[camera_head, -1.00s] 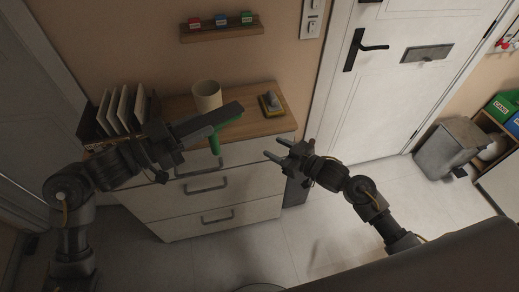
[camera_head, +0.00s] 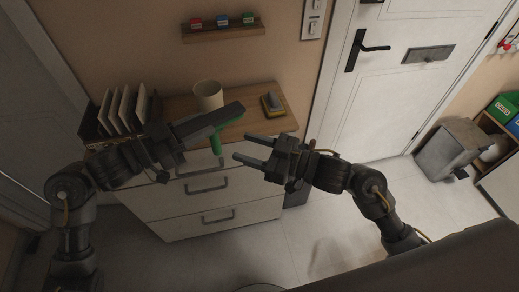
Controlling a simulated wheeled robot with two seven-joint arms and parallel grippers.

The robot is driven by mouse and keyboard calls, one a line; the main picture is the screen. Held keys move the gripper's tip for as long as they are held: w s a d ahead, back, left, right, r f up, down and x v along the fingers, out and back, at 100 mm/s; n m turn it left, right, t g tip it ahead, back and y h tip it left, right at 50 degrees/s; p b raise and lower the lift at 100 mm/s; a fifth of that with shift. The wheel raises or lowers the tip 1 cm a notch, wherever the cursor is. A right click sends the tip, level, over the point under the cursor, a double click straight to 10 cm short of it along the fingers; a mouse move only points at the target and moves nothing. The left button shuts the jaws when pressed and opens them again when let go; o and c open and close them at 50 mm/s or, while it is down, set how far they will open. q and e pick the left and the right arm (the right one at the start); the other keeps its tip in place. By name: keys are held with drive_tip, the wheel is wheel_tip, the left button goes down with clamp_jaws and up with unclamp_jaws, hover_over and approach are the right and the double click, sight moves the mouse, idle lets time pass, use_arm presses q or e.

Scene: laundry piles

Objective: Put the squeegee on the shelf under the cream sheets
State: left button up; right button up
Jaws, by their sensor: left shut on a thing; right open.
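The squeegee (camera_head: 217,138) has a green handle that points down and a dark bar along its top. My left gripper (camera_head: 180,137) is shut on the squeegee and holds it in front of the dresser top. My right gripper (camera_head: 242,148) is open and empty, its two fingers pointing left at the green handle, with a small gap seen between them. A small wall shelf (camera_head: 222,33) carries red, blue and green items. Several pale upright sheets or folders (camera_head: 121,107) stand in a dark holder at the dresser's left. I cannot tell whether these are the cream sheets.
A wooden-topped dresser (camera_head: 185,103) with white drawers stands against the wall. A beige cup (camera_head: 208,95) and a yellow-and-grey brush-like item (camera_head: 272,104) are on it. A white door (camera_head: 405,90), a grey bin (camera_head: 449,150) and a side shelf (camera_head: 486,124) are at right.

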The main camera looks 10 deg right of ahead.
sight(214, 137)
use_arm(q)
drive_tip(key=shift+a, duration=0.1)
use_arm(e)
drive_tip(key=x, duration=0.9)
drive_tip(key=shift+w+a, duration=0.15)
drive_tip(key=shift+a, duration=0.1)
clamp_jaws()
use_arm(q)
drive_tip(key=o, duration=1.2)
drive_tip(key=shift+c, duration=0.2)
